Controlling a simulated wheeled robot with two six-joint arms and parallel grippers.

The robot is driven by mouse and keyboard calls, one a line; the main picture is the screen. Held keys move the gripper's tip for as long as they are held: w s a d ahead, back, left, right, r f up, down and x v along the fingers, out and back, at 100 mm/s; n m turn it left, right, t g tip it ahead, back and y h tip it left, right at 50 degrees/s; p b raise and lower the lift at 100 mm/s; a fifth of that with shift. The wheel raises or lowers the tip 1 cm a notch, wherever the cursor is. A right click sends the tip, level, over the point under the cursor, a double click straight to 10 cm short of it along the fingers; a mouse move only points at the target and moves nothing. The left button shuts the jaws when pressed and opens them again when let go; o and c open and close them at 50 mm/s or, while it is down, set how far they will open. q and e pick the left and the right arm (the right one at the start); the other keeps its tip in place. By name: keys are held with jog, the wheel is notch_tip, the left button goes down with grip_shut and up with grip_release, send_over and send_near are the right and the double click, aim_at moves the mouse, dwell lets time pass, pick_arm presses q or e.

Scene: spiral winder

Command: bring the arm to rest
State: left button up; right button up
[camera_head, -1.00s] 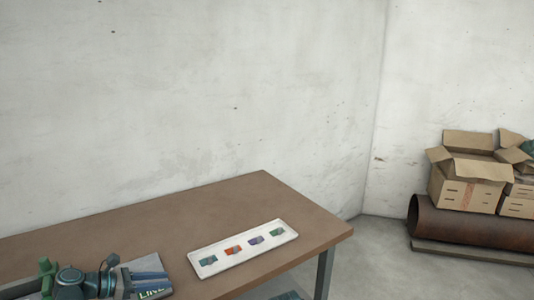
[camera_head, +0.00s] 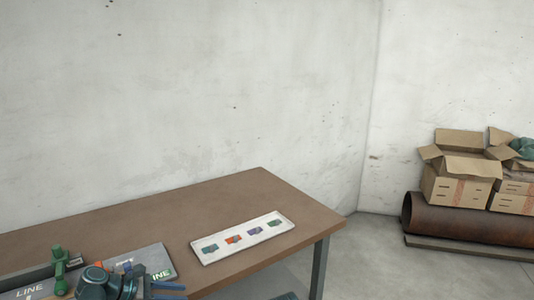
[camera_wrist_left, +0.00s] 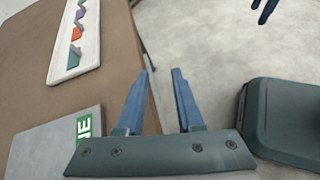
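My left gripper (camera_head: 166,290) shows at the bottom edge of the head view, at the table's front edge. In the left wrist view its two blue fingers (camera_wrist_left: 161,72) stand apart with nothing between them, over the table edge and the floor. A dark blue finger-like shape at the top of the left wrist view looks like part of my right gripper (camera_wrist_left: 266,10); its opening cannot be told. It does not show in the head view.
A brown table (camera_head: 262,187) carries a white tray (camera_head: 205,260) with several small coloured pieces. A grey plate marked LINE (camera_head: 150,258) and a green fixture (camera_head: 60,268) lie left. Cardboard boxes (camera_head: 455,190) sit on a rusty pipe (camera_head: 440,220) at the right. Floor between is clear.

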pick_arm(q)
jog(key=s+d+f+m+g+y, duration=0.3)
jog(key=s+d+f+m+y, duration=0.3)
jog(key=d+m, duration=0.55)
jog(key=s+d+f+m+g+y, duration=0.3)
jog(key=s+d+f+m+y, duration=0.4)
jog(key=m, duration=0.7)
notch_tip(320, 180, up, 16)
jog(key=s+h+p, duration=0.1)
jog(key=p, duration=1.2)
jog(key=shift+d+f, duration=0.25)
jog(key=shift+d, duration=0.15)
jog(key=shift+s, duration=0.1)
